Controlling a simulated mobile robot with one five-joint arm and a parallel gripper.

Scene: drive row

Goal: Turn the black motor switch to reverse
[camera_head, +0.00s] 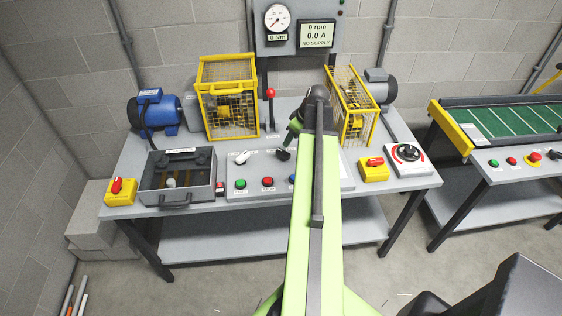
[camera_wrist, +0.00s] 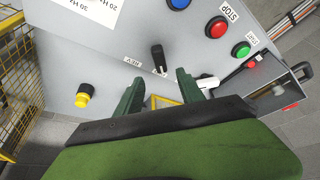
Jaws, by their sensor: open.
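The black motor switch (camera_head: 283,154) is a lever knob on the sloped grey control panel (camera_head: 330,178), partly behind my arm in the head view. In the wrist view the black switch (camera_wrist: 157,57) lies just beyond and between my fingertips, with an upside-down REV label to its left. My gripper (camera_wrist: 158,78) is open and empty, its two green fingers apart. In the head view my gripper (camera_head: 294,130) is over the panel by the switch. I cannot tell whether the fingers touch it. A white switch (camera_head: 242,157) sits left of it; it also shows in the wrist view (camera_wrist: 207,84).
Green (camera_head: 240,184), red (camera_head: 267,182) and blue buttons line the panel's front. A yellow button (camera_wrist: 84,95) is left in the wrist view. Yellow guard cages (camera_head: 228,108), a blue motor (camera_head: 152,112) and a red-knobbed lever (camera_head: 271,96) stand behind. The display (camera_head: 317,35) reads NO SUPPLY.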

